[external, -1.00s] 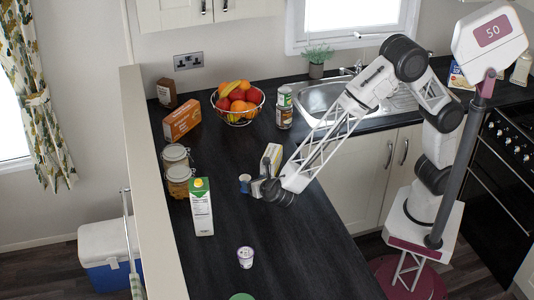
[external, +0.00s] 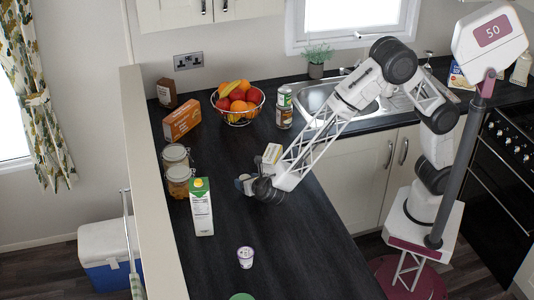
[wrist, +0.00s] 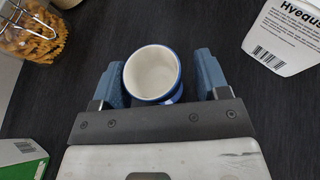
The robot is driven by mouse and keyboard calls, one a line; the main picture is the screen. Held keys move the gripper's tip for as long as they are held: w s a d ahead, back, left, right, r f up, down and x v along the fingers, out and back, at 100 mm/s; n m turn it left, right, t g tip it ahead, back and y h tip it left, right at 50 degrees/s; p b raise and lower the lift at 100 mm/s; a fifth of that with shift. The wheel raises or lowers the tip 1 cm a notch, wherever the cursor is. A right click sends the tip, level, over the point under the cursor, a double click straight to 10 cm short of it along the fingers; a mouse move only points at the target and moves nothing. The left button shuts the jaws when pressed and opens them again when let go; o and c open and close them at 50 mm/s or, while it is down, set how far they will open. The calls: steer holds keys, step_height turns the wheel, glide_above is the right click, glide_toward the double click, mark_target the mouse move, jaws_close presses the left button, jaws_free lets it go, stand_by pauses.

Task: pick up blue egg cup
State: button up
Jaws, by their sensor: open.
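The blue egg cup (wrist: 153,74), with a white inside and rim, stands upright on the dark worktop in the wrist view. My gripper (wrist: 161,76) is open around it, with one blue finger on each side. The left finger is close to the cup or touching it; I cannot tell which. A small gap shows between the cup and the right finger. In the external view my gripper (external: 244,184) is low over the worktop and mostly hides the cup.
A pasta jar (wrist: 32,30) is at upper left, and a green-and-white carton (external: 202,210) stands left of the gripper. A small white pot (external: 245,258) stands in front, with clear worktop around it.

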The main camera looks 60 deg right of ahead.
stand_by(0.4)
steer(key=c, duration=0.8)
steer(key=shift+r, duration=0.15)
steer(key=shift+r, duration=0.55)
steer(key=shift+s+d+r, duration=0.15)
steer(key=shift+s+r, duration=0.05)
steer(key=shift+r, duration=0.4)
steer(key=shift+s+d+r, duration=0.1)
steer(key=shift+s+r, duration=0.1)
steer(key=shift+r, duration=0.35)
steer(key=s+d, duration=0.2)
steer(key=s, duration=0.2)
steer(key=s+d+r, duration=0.1)
steer(key=s+d, duration=0.2)
steer(key=s, duration=0.1)
steer(key=s+d, duration=0.3)
steer(key=s, duration=0.1)
steer(key=shift+s+d+r, duration=0.1)
steer(key=shift+s+r, duration=0.05)
steer(key=shift+s, duration=0.2)
